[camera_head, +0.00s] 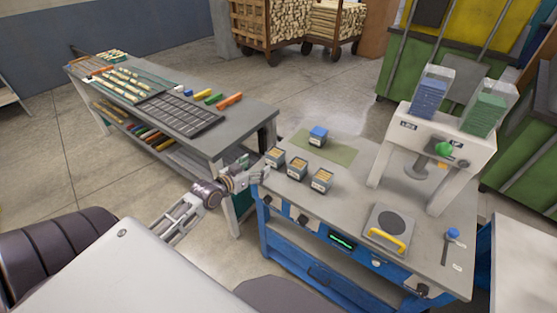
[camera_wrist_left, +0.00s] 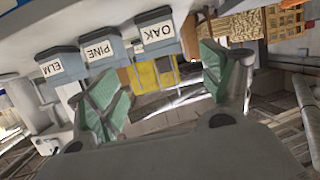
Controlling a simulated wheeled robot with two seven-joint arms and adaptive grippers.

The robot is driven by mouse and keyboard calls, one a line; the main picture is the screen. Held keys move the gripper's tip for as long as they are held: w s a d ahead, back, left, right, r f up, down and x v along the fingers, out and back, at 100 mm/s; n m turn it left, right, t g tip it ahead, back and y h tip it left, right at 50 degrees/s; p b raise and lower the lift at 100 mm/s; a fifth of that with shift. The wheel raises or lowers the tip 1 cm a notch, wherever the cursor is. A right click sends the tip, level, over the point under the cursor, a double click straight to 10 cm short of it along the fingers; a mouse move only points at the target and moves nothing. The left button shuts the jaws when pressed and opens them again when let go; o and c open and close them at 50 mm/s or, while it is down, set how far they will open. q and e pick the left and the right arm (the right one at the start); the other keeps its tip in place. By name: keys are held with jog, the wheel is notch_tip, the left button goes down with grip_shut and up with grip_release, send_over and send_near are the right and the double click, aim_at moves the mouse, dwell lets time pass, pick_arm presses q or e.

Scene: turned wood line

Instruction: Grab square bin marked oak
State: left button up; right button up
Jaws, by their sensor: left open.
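The oak bin (camera_head: 275,157) is a small grey square bin with pale wood pieces inside, leftmost in a row of 3 on the blue bench. In the left wrist view, its white OAK label (camera_wrist_left: 154,33) shows upside down above the gap between my fingers. The pine bin (camera_head: 297,168) and elm bin (camera_head: 321,180) stand to its right; they also show as pine (camera_wrist_left: 100,50) and elm (camera_wrist_left: 52,67) in the wrist view. My left gripper (camera_head: 257,174) is open and empty at the bench's left corner, close beside the oak bin. My right gripper is out of view.
A blue-lidded bin (camera_head: 318,136) stands on a green mat (camera_head: 335,150) behind the row. A round-topped plate with a yellow handle (camera_head: 388,236) and a white stand (camera_head: 438,132) are to the right. A grey workbench (camera_head: 240,125) with trays is at the left.

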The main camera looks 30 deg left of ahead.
aim_at(275, 155)
pick_arm(q)
jog(key=shift+f, duration=0.2)
dwell(0.4)
jog(key=shift+x, duration=4.35)
jog(key=shift+s, duration=0.1)
jog(key=shift+p+x, duration=0.5)
jog(key=shift+x, duration=2.15)
jog(key=shift+a, duration=0.15)
jog(key=c, duration=1.2)
